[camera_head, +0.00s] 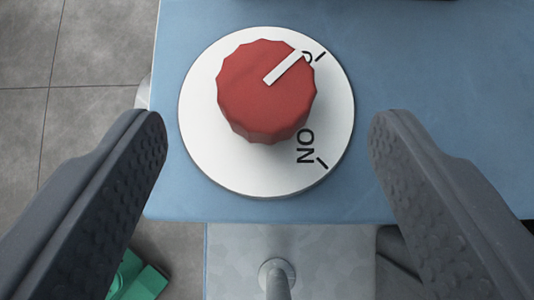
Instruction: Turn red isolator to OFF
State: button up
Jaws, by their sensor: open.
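The red isolator (262,105) is a scalloped red knob on a round white dial plate (215,165), fixed to a blue panel. A white pointer bar on the knob points to the upper right, towards a black tick. The label by that tick is mostly hidden by the knob. A second tick at the lower right of the plate is marked ON, and the pointer is away from it. My gripper (267,135) is open, with one finger left and one right of the dial. The fingers appear clear of the knob, and nothing is between them in a grip.
The blue panel (440,70) extends to the right. Below its front edge are a grey metal surface (335,260) and a round rod. A green object (137,278) lies at the lower left. Grey floor tiles (85,50) show at the left.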

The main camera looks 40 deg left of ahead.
jog(key=v, duration=0.7)
jog(key=shift+s+r, duration=0.1)
jog(key=s+a+r+m+t+h, duration=0.1)
jog(key=a+r+m+t, duration=0.1)
jog(key=a+r, duration=0.9)
jog(key=s+a+r+m+t+h, duration=0.1)
jog(key=s+a+r+m, duration=0.15)
jog(key=a+r, duration=0.85)
jog(key=s+a+r+m+t+h, duration=0.1)
jog(key=s+a+r, duration=0.3)
jog(key=s+r, duration=0.5)
jog(key=s+a+r+m+t+h, duration=0.2)
jog(key=s+a+r+t, duration=0.2)
jog(key=s+r, duration=0.6)
jog(key=s, duration=0.5)
jog(key=shift+s+r+h, duration=0.15)
jog(key=shift+r+h, duration=0.15)
